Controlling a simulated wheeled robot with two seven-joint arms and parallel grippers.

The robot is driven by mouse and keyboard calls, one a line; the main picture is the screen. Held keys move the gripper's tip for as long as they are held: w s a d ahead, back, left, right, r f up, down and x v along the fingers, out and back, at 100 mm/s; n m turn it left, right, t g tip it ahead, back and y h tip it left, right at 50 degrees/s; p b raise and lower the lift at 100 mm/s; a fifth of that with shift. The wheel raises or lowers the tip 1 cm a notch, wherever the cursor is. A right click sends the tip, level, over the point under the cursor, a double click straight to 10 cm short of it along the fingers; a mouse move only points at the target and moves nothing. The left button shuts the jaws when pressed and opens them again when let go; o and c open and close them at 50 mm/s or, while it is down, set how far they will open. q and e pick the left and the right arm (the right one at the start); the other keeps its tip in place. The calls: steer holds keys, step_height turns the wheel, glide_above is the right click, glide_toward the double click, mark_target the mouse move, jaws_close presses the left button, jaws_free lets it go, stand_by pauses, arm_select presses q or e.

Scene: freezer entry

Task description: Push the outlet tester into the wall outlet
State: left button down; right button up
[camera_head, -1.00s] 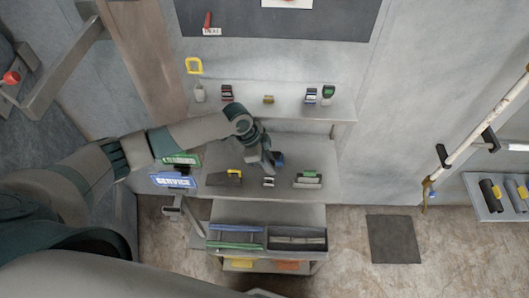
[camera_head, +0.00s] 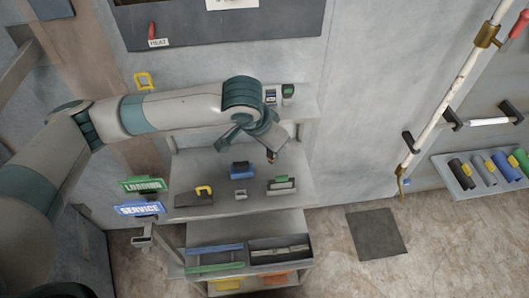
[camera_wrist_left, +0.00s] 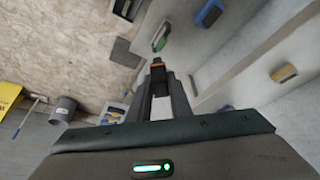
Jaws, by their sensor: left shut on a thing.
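My left gripper (camera_head: 271,150) is over the middle shelf, above and to the right of a blue item. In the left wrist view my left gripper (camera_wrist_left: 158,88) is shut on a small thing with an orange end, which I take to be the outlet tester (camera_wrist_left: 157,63). Its orange end also shows at the fingertips in the head view; the rest is hidden by the fingers. I cannot make out a wall outlet in either view. My right gripper is not in view.
A yellow item (camera_wrist_left: 284,72) shows in the wrist view. A white pole (camera_head: 455,90) stands to the right.

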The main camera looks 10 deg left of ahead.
arm_select(q)
steer(key=s+a+r+n+y+b, duration=0.1)
steer(key=s+r+n+y+b, duration=0.1)
steer(key=s+r+n, duration=0.3)
step_height(320, 180, up, 2)
steer(key=shift+a+r+n+t+y+b, duration=0.3)
steer(key=shift+n+b, duration=0.35)
steer(key=shift+n, duration=0.35)
